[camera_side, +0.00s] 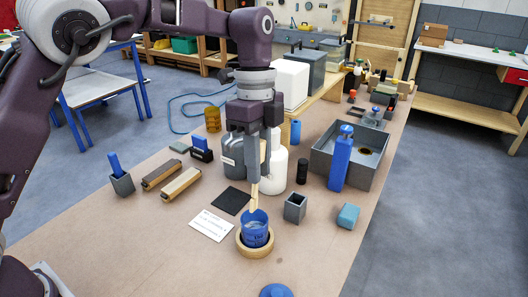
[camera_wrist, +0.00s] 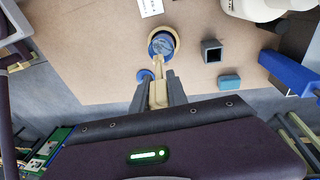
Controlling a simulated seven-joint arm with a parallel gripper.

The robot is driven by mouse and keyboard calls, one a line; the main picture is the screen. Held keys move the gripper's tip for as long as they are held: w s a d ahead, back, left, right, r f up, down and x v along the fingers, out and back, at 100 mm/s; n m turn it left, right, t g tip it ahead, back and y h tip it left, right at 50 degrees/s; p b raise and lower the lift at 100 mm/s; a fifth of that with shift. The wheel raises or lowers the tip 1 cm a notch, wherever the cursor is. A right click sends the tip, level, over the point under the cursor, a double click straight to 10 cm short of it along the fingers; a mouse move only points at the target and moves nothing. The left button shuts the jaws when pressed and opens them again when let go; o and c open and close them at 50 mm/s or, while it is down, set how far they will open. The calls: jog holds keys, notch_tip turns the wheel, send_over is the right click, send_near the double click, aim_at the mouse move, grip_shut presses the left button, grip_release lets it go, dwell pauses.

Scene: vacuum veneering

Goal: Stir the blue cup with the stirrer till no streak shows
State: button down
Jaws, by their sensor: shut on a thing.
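The blue cup (camera_side: 255,232) stands upright in a round wooden ring holder (camera_side: 243,247) on the bench. My gripper (camera_side: 255,180) is above the cup, shut on the pale wooden stirrer (camera_side: 254,197), which points down with its lower end at the cup's mouth. In the wrist view, the blue cup (camera_wrist: 162,44) shows grey-blue contents with a lighter patch; whether these are streaks is too small to tell. The stirrer (camera_wrist: 158,67) runs from my gripper (camera_wrist: 159,95) to the cup's near rim. Its tip depth inside the cup is unclear.
A white card (camera_side: 211,225) and a dark square (camera_side: 231,201) lie left of the cup. A small grey open box (camera_side: 295,208) and a teal block (camera_side: 347,216) are to the right. A blue lid (camera_side: 276,291) lies in front. A tall blue bottle (camera_side: 340,160) stands behind.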

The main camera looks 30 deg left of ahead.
notch_tip(320, 180, down, 10)
dwell(0.6)
dwell(0.4)
